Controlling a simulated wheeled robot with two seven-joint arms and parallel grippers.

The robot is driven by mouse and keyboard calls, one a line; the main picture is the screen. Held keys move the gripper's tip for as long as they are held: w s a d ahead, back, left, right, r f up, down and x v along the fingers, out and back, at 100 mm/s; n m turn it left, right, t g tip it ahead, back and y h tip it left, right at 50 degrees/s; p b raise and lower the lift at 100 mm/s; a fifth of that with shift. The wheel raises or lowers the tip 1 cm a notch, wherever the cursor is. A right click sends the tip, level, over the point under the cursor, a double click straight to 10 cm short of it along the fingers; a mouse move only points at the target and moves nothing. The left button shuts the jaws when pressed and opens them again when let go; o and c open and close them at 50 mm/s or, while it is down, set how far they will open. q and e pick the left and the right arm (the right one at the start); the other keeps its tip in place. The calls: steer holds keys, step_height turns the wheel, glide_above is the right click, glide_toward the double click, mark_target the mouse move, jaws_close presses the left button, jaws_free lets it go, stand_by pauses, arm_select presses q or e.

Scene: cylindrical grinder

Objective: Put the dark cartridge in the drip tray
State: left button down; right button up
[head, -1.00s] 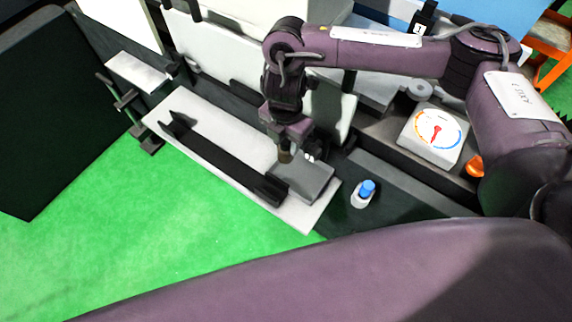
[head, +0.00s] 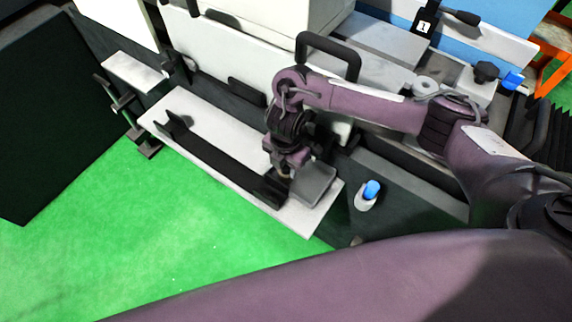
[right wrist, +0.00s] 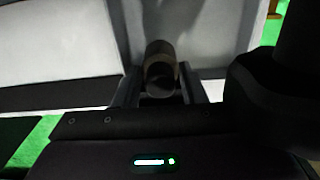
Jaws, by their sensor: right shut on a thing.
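The dark cartridge (right wrist: 160,68) is a short, dark brown-grey cylinder between the two fingers of my right gripper (right wrist: 160,92) in the right wrist view. The fingers are shut on it. In the head view my right gripper (head: 287,172) points down at the near right end of a white shelf, and the cartridge is mostly hidden by the wrist. The drip tray (head: 315,183) appears to be the small grey tray at that end of the shelf, just right of the gripper. I cannot tell whether the cartridge touches it. My left gripper is out of view.
A long black bracket (head: 222,157) lies along the white shelf (head: 315,215), left of the gripper. A white and blue capped object (head: 368,193) stands right of the tray. A black handle (head: 330,45) rises behind my right arm. Green floor (head: 130,240) lies in front.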

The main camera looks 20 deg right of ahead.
steer(key=shift+f, duration=0.1)
steer(key=o, duration=1.1)
steer(key=shift+c, duration=0.2)
step_height(320, 180, up, 12)
steer(key=p, duration=0.3)
steer(key=shift+p, duration=0.3)
